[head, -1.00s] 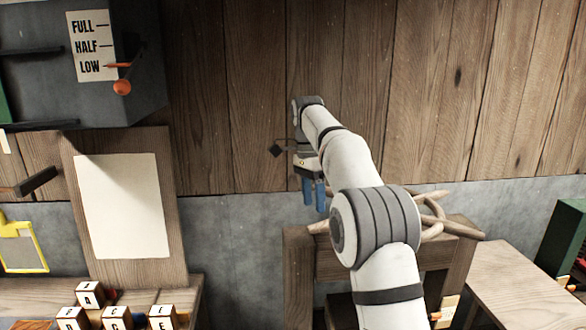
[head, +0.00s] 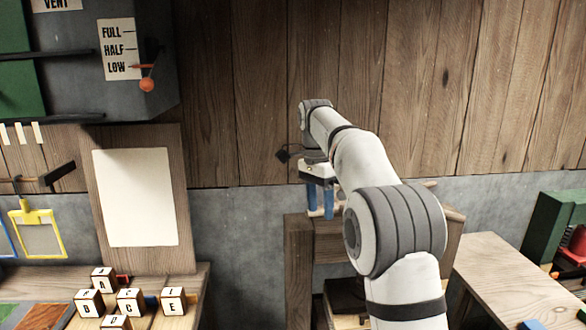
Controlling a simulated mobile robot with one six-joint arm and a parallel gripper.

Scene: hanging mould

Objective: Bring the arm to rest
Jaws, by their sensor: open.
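My gripper (head: 320,200) hangs from the end of my white arm near the middle of the head view. Its two blue fingers point down and stand apart, with nothing seen between them. It is in front of the wall, over or near the left part of a wooden stand (head: 298,258); how far above it I cannot tell. My arm hides much of the stand and what lies on it.
At left, lettered blocks (head: 130,300) sit on a bench below a blank white sheet (head: 135,197). A dark box (head: 145,60) with a level scale hangs above. A wooden table (head: 510,275) and a green frame (head: 545,235) stand at right. The wall space between is clear.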

